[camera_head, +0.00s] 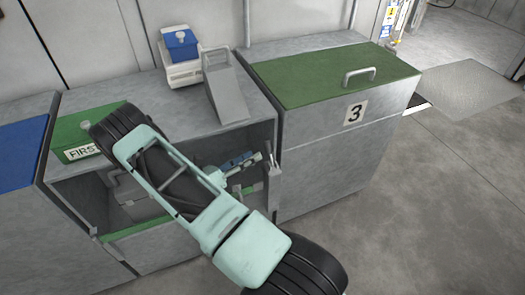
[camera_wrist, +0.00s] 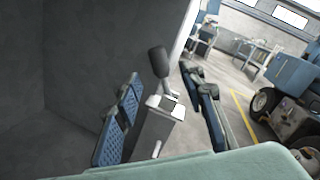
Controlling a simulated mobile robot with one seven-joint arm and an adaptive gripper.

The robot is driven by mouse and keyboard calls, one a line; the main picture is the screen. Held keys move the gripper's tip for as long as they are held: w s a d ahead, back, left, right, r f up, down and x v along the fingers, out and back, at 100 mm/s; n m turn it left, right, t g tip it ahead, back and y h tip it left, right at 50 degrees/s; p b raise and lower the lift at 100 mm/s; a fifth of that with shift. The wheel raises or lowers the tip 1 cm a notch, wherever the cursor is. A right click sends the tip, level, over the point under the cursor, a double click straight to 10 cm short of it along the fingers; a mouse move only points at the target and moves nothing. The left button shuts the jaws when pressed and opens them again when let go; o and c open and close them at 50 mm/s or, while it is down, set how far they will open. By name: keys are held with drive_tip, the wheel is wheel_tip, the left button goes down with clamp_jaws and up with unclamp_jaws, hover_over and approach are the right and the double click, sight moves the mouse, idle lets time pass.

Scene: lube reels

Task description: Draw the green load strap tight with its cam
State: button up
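My gripper (camera_head: 243,163) reaches into the open bay of the grey cabinet in the head view. In the wrist view my gripper (camera_wrist: 165,115) is open, with blue ribbed pads left and right. Between the pads in the picture stands a pale metal block (camera_wrist: 158,128) with a short lever ending in a dark knob (camera_wrist: 157,62). I cannot tell whether this is the strap's cam or whether a pad touches it. A short green piece (camera_head: 247,190), perhaps the strap, shows below my gripper. My arm hides much of the bay, and no green strap shows in the wrist view.
Right is cabinet 3 (camera_head: 325,160) with a green top and handle. A grey wedge (camera_head: 228,95) and a white device with a blue block (camera_head: 181,60) stand on top. Bay walls are close; open floor lies right.

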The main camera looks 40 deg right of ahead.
sight(270, 153)
drive_tip(key=d, duration=0.6)
drive_tip(key=shift+c, duration=0.4)
clamp_jaws()
drive_tip(key=shift+a, duration=0.1)
